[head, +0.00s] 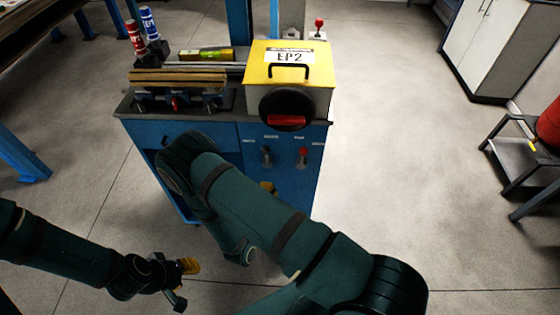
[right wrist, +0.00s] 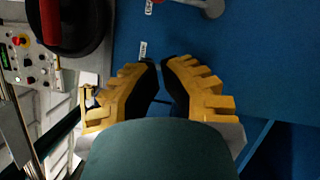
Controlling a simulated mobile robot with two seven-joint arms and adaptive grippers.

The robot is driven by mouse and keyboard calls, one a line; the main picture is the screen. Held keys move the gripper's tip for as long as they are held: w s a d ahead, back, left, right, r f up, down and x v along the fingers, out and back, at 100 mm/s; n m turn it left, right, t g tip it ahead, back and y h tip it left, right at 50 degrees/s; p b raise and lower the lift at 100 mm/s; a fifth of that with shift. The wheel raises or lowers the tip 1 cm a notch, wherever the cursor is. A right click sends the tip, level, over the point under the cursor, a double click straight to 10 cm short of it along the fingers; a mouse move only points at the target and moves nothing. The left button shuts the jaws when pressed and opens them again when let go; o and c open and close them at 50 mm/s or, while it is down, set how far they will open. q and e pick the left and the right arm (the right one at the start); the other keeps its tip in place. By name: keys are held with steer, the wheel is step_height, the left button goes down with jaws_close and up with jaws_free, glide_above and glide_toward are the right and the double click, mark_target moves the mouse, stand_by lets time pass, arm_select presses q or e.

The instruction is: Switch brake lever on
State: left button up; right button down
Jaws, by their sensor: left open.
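The blue machine front (head: 222,136) carries two small levers under small white labels: a dark grey one (head: 266,156) and a red-knobbed one (head: 303,157). I cannot read which is the brake lever. Both point roughly upright or slightly tilted. My right gripper (head: 267,187) is mostly hidden behind my right arm, low and just below the levers. In the right wrist view its yellow fingers (right wrist: 162,66) are a little apart and empty, facing the blue panel. One grey lever end (right wrist: 212,8) shows at the top edge there, apart from the fingers. My left gripper (head: 184,284) is open and empty over the floor.
A black wheel with a red handle (head: 288,108) sits above the levers, below the yellow EP2 cover (head: 290,60). Red and blue cans (head: 135,38) stand at the back left. The floor (head: 400,150) right of the machine is clear.

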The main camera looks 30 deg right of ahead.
mark_target(302, 159)
steer(key=shift+w+a, duration=0.1)
stand_by(0.3)
steer(key=s+d+x, duration=0.1)
steer(key=s+x, duration=0.1)
steer(key=x, duration=1.1)
steer(key=shift+d+r+b, duration=0.2)
steer(key=shift+r+b, duration=0.2)
steer(key=shift+s+d+r+m, duration=0.15)
steer(key=shift+d+m, duration=0.05)
steer(key=shift+m, duration=0.1)
